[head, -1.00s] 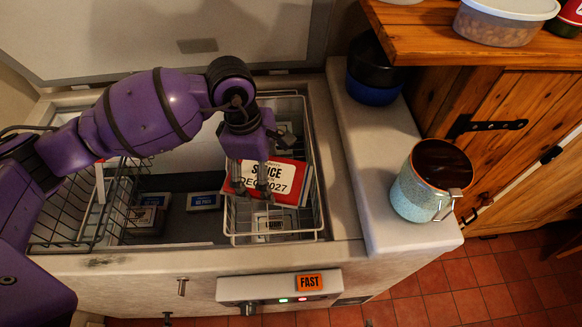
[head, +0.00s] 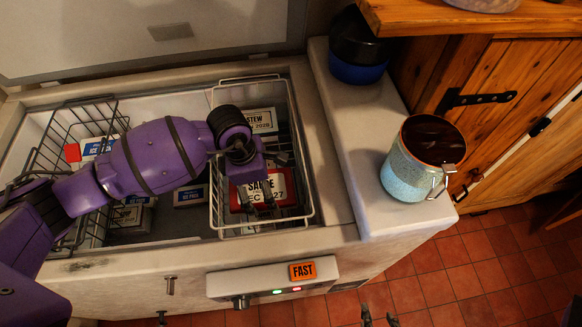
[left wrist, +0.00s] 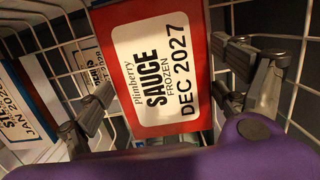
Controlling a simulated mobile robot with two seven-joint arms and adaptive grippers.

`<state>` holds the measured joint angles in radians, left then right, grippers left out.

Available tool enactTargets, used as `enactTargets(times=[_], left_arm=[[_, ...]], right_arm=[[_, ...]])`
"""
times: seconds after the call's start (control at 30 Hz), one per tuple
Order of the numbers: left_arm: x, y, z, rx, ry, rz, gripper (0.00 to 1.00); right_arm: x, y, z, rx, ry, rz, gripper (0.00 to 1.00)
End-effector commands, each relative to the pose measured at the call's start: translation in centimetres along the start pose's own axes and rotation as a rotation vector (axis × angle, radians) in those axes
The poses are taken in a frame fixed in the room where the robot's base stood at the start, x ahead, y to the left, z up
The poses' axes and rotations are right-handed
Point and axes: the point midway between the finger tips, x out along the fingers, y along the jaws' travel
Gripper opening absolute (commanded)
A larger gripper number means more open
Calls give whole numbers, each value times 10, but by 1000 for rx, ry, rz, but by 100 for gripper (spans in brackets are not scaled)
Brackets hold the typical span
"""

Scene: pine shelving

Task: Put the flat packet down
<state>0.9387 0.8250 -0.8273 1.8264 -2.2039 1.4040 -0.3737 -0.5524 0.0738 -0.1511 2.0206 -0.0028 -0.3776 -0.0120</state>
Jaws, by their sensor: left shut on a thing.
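The flat packet (head: 288,186) is red with a white label reading "Plimberry SAUCE FROZEN DEC 2027". It is inside the right wire basket (head: 313,190) of the open chest freezer, and also fills the middle of the left wrist view (left wrist: 165,70). My left gripper (head: 262,202) is shut on it from above, partly covering it in the head view. I cannot tell whether the packet touches the basket floor. My right gripper (head: 378,318) shows only its fingertips at the bottom edge, apart and empty.
A "STEW" packet (head: 262,121) stands in the same basket, behind the sauce. A speckled mug (head: 410,175) and dark blue-based bowl (head: 358,65) stand on the ledge at right.

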Motion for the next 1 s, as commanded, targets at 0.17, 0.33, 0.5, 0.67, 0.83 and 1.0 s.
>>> enactTargets(times=[0.17, 0.33, 0.5, 0.67, 0.83, 1.0], left_arm=[[16, -1, -3, 0, 0, -1, 48], [15, -1, -3, 0, 0, -1, 48], [19, -1, -4, 0, 2, -3, 93], [19, -1, -4, 0, 2, -2, 100], [19, -1, -4, 0, 2, -2, 100], [13, -1, -3, 0, 1, -1, 100]], right_arm=[[0, 0, 3, 0, -5, 0, 40], [0, 0, 2, 0, -4, 0, 40], [1, 0, 2, -1, -2, 0, 40], [1, 0, -1, -1, 3, 0, 40], [1, 0, -2, -1, 6, 0, 40], [-1, 0, -6, -1, 9, 0, 40]])
